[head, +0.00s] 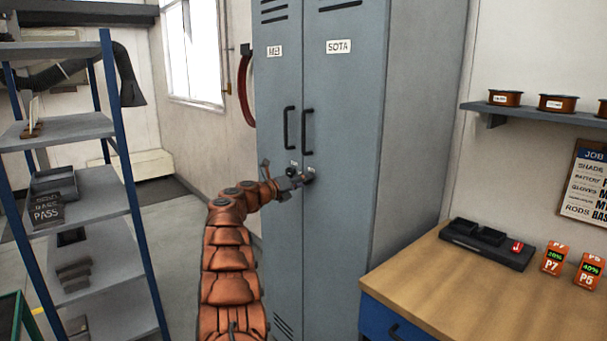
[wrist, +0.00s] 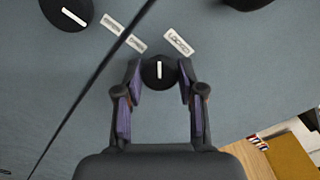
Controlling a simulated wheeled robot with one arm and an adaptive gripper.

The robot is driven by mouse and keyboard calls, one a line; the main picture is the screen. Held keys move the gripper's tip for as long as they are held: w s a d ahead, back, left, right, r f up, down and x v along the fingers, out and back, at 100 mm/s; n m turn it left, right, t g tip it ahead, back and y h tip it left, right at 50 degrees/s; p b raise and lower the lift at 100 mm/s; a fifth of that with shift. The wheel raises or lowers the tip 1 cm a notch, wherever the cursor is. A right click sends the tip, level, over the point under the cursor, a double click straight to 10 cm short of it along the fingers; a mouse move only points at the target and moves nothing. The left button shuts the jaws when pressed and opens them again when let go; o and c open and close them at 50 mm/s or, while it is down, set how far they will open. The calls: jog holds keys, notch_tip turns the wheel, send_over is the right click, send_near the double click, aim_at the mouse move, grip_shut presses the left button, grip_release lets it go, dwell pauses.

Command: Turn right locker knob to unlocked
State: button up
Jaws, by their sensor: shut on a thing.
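The grey locker (head: 330,225) has two tall doors, the right one labelled "SOTA". The right locker knob (wrist: 159,72) is round and black with a white pointer line. It sits between my gripper's fingers (wrist: 160,78), which are shut on it from both sides. In the wrist view the pointer stands nearly upright, between a "LOCKED" label (wrist: 178,42) at upper right and a smaller label (wrist: 137,44) at upper left, whose text is hard to read. In the head view my gripper (head: 302,180) reaches the right door below its handle and mostly hides the knob.
The left door's knob (wrist: 66,13) is close by, across the door seam. Black handles (head: 307,130) stick out above. A wooden bench (head: 440,290) stands right of the locker, a shelf rack (head: 75,130) at left. Open floor (head: 180,235) lies between rack and locker.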

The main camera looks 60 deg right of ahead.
jog(key=shift+n+p, duration=3.85)
jog(key=shift+n, duration=0.55)
jog(key=o, duration=1.1)
jog(key=shift+o, duration=0.2)
jog(key=v, duration=1.2)
jog(key=shift+s, duration=0.1)
